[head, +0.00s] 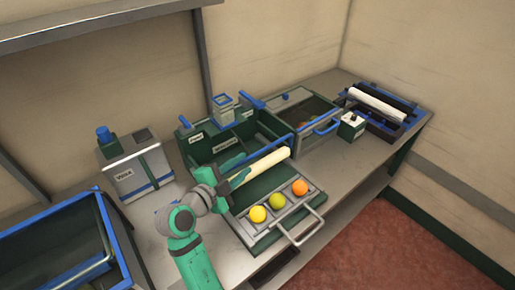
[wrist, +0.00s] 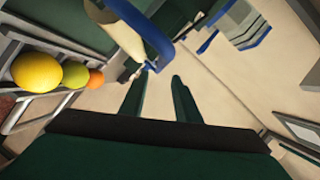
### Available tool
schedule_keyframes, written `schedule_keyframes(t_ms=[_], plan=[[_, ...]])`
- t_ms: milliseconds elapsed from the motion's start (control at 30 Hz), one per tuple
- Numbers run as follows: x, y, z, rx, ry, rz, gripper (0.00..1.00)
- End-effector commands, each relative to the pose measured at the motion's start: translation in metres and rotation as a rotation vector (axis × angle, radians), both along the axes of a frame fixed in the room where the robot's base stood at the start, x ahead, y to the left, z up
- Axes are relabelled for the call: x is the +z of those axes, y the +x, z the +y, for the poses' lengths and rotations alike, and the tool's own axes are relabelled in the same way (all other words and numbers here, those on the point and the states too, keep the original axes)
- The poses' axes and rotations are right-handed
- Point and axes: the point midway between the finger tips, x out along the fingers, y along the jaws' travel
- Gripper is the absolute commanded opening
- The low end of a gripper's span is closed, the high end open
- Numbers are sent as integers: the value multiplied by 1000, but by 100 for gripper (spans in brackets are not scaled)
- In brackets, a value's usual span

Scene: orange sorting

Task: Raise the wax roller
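The wax roller (head: 262,167) is a long cream cylinder lying across the green station, with a blue bar (head: 262,153) running along its back side. In the wrist view the cream roller (wrist: 118,32) and the curved blue bar (wrist: 143,24) show at the upper left, ahead of the fingers. My gripper (head: 238,178) is at the left end of the roller. In the wrist view my gripper (wrist: 159,84) has two dark green fingers apart with nothing between them. The blue bar's near end is just beyond the left fingertip; I cannot tell whether they touch.
A yellow fruit (head: 257,214), a green one (head: 277,201) and an orange one (head: 299,187) sit in a front rack with a metal handle (head: 312,228). Bins (head: 212,150) stand behind. A second, white roller (head: 378,103) lies at the far right.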

Motion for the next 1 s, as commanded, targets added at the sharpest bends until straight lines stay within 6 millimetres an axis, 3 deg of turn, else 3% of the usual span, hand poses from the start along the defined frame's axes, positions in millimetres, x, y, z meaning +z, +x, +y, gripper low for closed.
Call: schedule_keyframes(t_ms=[500, 967, 1000], plan=[[-17, 66, -48, -3, 1, 0, 30], [-20, 75, -54, -2, 1, 1, 30], [-20, 75, -54, -2, 1, 1, 22]])
